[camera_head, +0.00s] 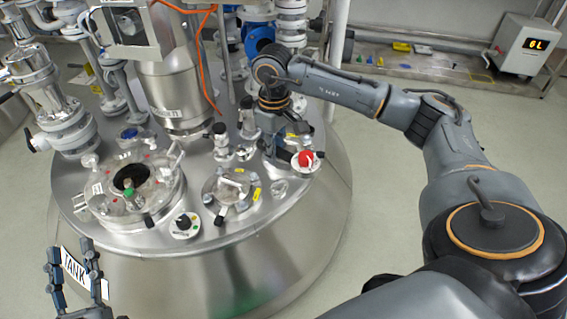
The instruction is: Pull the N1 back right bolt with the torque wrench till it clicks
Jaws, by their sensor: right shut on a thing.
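My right gripper (279,138) points down over the right side of the steel vessel lid. It is shut on the torque wrench, which is mostly hidden by the gripper and hard to make out. A red knob on a pale round base (305,159) sits just right of its fingertips. The N1 label and the back right bolt cannot be made out. A small flanged nozzle with a clear cover (230,190) lies in front and to the left of the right gripper. My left gripper (74,262) is open and empty at the lower left, in front of the vessel.
The vessel lid (250,222) carries a round manway (133,186), a black-knobbed fitting (184,224) and several pipes. A tall steel column (178,90) stands behind them.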

